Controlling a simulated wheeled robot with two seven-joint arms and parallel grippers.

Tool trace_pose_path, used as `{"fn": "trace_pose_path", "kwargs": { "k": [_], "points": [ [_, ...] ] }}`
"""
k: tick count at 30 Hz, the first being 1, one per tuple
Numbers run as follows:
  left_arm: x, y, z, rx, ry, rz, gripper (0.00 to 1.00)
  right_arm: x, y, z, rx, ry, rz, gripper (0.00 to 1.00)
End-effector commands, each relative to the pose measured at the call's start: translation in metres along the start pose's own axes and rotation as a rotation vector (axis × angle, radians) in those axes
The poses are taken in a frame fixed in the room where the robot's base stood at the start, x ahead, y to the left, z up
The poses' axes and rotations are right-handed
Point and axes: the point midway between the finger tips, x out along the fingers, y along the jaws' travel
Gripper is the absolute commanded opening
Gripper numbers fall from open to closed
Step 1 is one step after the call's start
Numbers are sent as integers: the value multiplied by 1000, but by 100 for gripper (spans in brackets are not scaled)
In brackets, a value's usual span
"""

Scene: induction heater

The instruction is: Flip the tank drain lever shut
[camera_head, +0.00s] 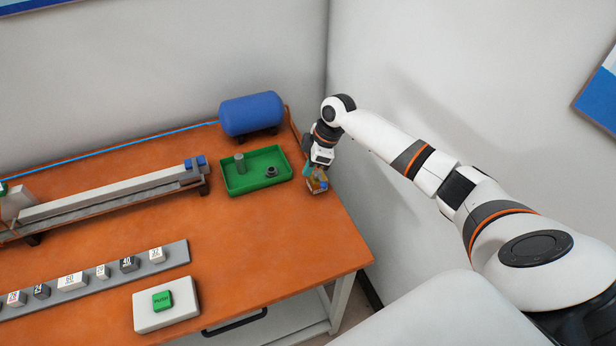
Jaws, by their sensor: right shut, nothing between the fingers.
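The blue tank (252,113) lies on its side on dark feet at the back right of the orange table. I cannot make out its drain lever in this view. My right gripper (317,187) points down at the table's right edge, in front of the tank and just right of the green tray. It is shut, with nothing seen held in it. The fingertips are small and hard to separate from the table edge behind them. My left gripper is not in view.
A green tray (233,189) holds a grey cylinder (240,164) and a dark ring-like part (271,172). A long rail (110,196) runs along the left. In front are a grey strip (178,259) of numbered blocks and a white box (150,318) with a green button. The table's right front is clear.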

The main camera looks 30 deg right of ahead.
Motion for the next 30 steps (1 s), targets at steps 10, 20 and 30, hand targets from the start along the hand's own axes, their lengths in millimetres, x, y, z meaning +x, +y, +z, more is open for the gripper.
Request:
{"fn": "trace_pose_path", "kwargs": {
  "k": [10, 20, 30],
  "points": [
    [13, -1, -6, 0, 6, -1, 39, -48, -4, -1, 1, 1, -1, 0],
    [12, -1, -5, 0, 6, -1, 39, -52, -4, 0, 1, 0, 0, 0],
    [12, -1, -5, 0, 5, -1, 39, -47, 0, 0, -1, 4, 3, 0]
  ]
}}
